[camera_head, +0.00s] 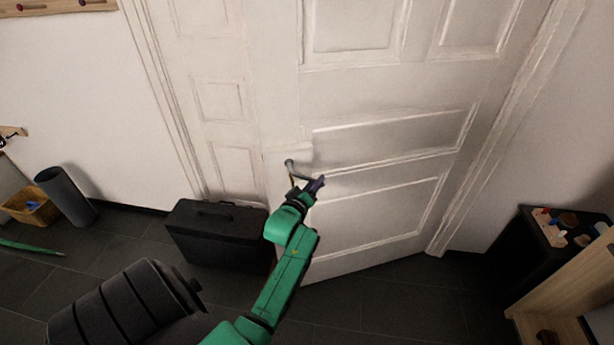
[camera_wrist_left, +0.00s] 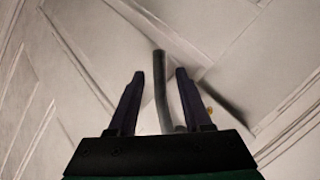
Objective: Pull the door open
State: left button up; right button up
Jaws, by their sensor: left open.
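The white panelled door (camera_head: 390,140) fills the middle of the head view. Its lower left corner stands out from the wall line, so it looks partly open. A grey lever handle (camera_head: 290,164) is on its left side. My left gripper (camera_head: 318,184), with dark purple fingers on a green arm, is at the handle. In the left wrist view the handle (camera_wrist_left: 160,85) runs between the two spread fingers of my left gripper (camera_wrist_left: 158,78). I see gaps on both sides of it, and no clear contact. My right gripper is not in view.
A black case (camera_head: 215,235) stands on the floor left of the door's lower edge. A dark banded object (camera_head: 125,305) is at the lower left. A basket (camera_head: 30,207) and grey cylinder (camera_head: 65,195) stand far left. A dark cabinet (camera_head: 540,255) stands right.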

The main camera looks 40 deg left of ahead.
pick_arm(q)
jog(key=p+v, duration=0.9)
jog(key=v, duration=0.5)
jog(key=shift+p, duration=0.4)
